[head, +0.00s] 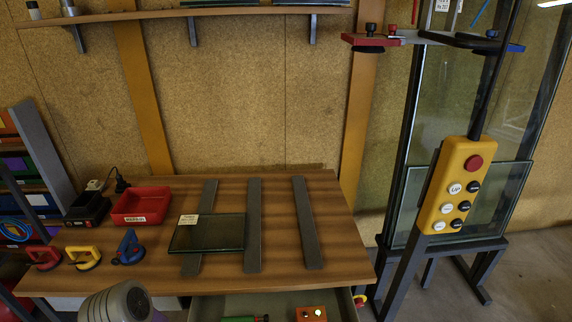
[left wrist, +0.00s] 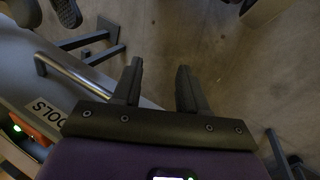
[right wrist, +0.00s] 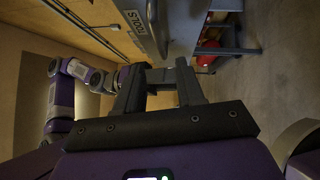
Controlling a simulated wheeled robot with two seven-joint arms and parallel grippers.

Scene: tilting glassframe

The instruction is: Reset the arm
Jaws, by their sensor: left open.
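My left gripper (left wrist: 160,78) shows in the left wrist view with its two dark fingers apart and nothing between them. It hangs over bare floor beside a drawer front marked TOOLS (left wrist: 45,112) with a metal handle (left wrist: 75,75). My right gripper (right wrist: 162,75) shows in the right wrist view with its fingers apart, and I see nothing held. Beyond it are the TOOLS drawer front (right wrist: 135,25) and a purple and white arm link of mine. Neither gripper shows in the head view; a rounded grey part of my arm is at the bottom left there.
The wooden workbench (head: 330,205) holds grey strips, a glass pane (head: 207,234), a red bin (head: 141,205) and several suction lifters. A drawer (head: 275,303) below its front edge is open. A yellow button pendant (head: 455,187) hangs at right before a glass rack (head: 415,205).

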